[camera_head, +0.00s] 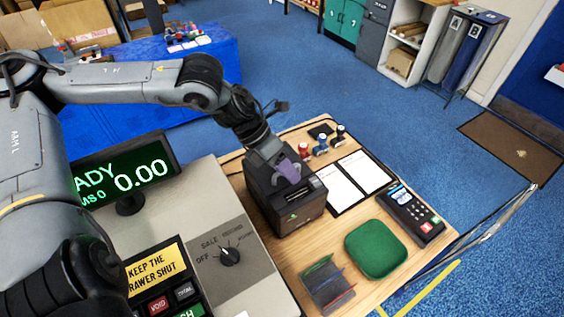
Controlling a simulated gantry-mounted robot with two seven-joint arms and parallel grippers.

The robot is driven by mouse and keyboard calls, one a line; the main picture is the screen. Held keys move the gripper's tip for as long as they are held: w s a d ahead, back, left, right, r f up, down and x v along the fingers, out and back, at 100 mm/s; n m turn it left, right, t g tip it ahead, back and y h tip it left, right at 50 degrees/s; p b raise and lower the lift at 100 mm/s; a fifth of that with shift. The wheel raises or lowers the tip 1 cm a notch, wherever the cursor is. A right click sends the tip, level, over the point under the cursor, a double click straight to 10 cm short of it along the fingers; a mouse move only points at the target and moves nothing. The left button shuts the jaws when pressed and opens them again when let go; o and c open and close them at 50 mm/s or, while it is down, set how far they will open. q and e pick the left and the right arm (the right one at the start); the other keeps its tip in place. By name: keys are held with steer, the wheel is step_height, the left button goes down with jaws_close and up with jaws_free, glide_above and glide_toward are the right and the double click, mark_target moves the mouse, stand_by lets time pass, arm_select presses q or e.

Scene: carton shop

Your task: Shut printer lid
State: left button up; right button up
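The printer (298,214) is a dark box on the wooden counter, right of the grey till. A pale slot shows near its front top edge. My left arm comes in from the left and reaches down over the printer. My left gripper (287,170) is at the printer's top, toward its back, with a purple-grey part showing there. The gripper and wrist hide much of the lid, so I cannot tell its angle or whether the gripper touches it. The fingertips are too small and dark to tell open from shut. My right gripper is out of view.
Right of the printer are a two-page board (354,180), a card terminal (411,213) and a green pad (376,248). Several stamps (321,144) stand behind. A dark tray with coloured pens (327,284) lies in front. The till's display (125,177) stands at left.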

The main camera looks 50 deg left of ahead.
arm_select(q)
steer(key=shift+r, duration=0.1)
steer(key=b+v, duration=0.1)
steer(key=v, duration=0.9)
steer(key=shift+a+r, duration=0.15)
steer(key=shift+r, duration=0.1)
steer(key=shift+s, duration=0.1)
